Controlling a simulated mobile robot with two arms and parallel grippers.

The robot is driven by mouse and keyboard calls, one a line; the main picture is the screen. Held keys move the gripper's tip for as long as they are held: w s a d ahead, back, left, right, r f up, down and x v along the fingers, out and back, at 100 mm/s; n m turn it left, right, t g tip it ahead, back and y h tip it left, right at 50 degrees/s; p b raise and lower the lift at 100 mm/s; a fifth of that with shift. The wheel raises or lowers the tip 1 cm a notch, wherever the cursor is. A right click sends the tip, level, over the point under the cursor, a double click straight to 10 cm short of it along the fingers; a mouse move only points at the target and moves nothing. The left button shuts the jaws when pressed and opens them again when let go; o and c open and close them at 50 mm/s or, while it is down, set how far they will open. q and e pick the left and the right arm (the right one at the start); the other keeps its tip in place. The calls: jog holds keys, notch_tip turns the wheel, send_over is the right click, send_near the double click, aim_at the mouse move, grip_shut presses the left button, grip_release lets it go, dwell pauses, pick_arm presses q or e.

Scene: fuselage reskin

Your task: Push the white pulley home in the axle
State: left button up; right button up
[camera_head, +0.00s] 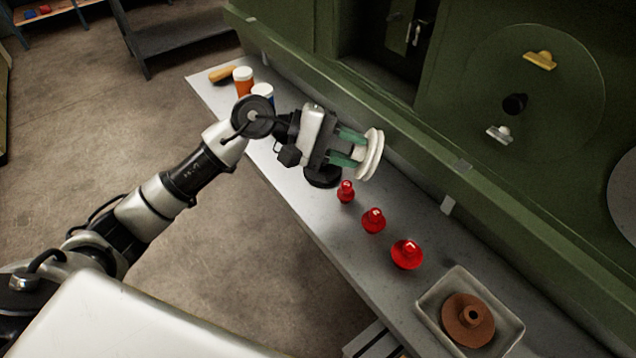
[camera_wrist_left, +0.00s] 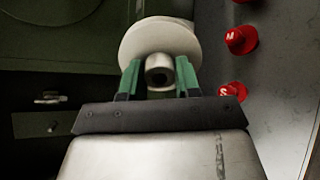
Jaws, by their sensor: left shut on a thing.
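The white pulley (camera_head: 373,155) is held in my left gripper (camera_head: 349,149) above the grey shelf. In the left wrist view the green fingers (camera_wrist_left: 158,82) are closed on the hub of the pulley (camera_wrist_left: 160,38), and its wide disc faces away from the gripper. A dark round stub (camera_head: 515,104), which looks like the axle, stands out from the middle of a round green plate (camera_head: 560,100) on the green wall. The pulley is well to the left of this stub and apart from it. My right gripper is not in view.
Three red knobbed pieces (camera_head: 374,220) stand on the shelf (camera_head: 340,230) below the gripper. A tray (camera_head: 428,303) holding a brown pulley-like disc (camera_head: 467,320) is nearer. An orange jar (camera_head: 243,80) stands at the far end. Yellow (camera_head: 540,60) and silver (camera_head: 499,134) fittings flank the stub.

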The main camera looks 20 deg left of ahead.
pick_arm(q)
jog(key=w+a+r+n+t+y+b, duration=0.2)
jog(key=w+a+r+n+t+y, duration=0.2)
jog(key=w+r+n+t, duration=0.4)
jog(key=w+a+r+t, duration=0.1)
jog(key=w+r+t, duration=0.3)
jog(key=r, duration=0.1)
jog(key=shift+w+a+r+n, duration=0.2)
jog(key=shift+w+r+n, duration=0.1)
jog(key=shift+w+n, duration=0.1)
jog(key=shift+s, duration=0.1)
jog(key=shift+b+x, duration=0.45)
jog(key=shift+x, duration=2.05)
